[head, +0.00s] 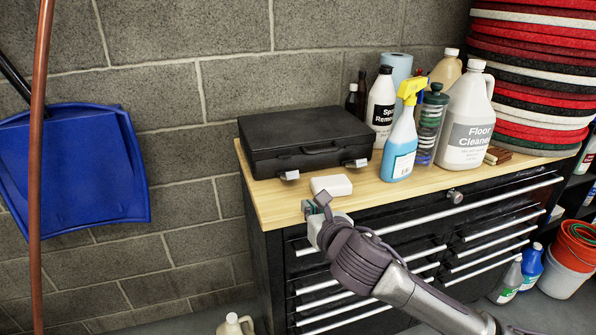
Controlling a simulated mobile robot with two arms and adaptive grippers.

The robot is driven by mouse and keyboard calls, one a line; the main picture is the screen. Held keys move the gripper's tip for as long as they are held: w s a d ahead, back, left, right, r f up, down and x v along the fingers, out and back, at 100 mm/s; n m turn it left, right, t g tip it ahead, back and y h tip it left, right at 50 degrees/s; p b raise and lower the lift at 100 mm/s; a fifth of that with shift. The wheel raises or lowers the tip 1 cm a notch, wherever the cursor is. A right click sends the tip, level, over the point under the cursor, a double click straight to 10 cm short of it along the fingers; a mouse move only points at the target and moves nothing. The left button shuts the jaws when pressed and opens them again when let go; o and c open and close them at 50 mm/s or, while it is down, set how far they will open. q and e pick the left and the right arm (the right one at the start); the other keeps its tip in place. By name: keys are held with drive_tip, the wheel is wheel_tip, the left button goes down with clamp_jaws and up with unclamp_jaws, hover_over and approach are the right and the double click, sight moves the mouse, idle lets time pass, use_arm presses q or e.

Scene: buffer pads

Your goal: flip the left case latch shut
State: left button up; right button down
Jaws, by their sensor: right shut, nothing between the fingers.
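A black case (303,138) lies flat with its lid down at the left end of the wooden bench top. Its left latch (290,175) is a small pale metal tab low on the front face. The right latch (357,163) is a similar tab. I cannot tell for sure whether either latch is flipped up or down. My right gripper (313,207) is shut and empty at the bench's front edge, below and slightly right of the left latch and apart from it. My left gripper is not in view.
A white block (331,185) lies between my right gripper and the case. A blue spray bottle (402,145), a floor cleaner jug (466,120) and other bottles stand right of the case. Stacked red, black and white pads (535,75) fill the right end. Drawer handles project below.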

sight(297, 198)
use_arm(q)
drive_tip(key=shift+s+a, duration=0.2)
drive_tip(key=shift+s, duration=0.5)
use_arm(e)
drive_tip(key=shift+w+d+r+n, duration=0.2)
drive_tip(key=shift+w+r+n, duration=0.1)
drive_tip(key=shift+r, duration=0.1)
drive_tip(key=shift+w, duration=0.1)
drive_tip(key=x, duration=0.9)
drive_tip(key=shift+w+f, duration=0.1)
drive_tip(key=shift+w, duration=0.25)
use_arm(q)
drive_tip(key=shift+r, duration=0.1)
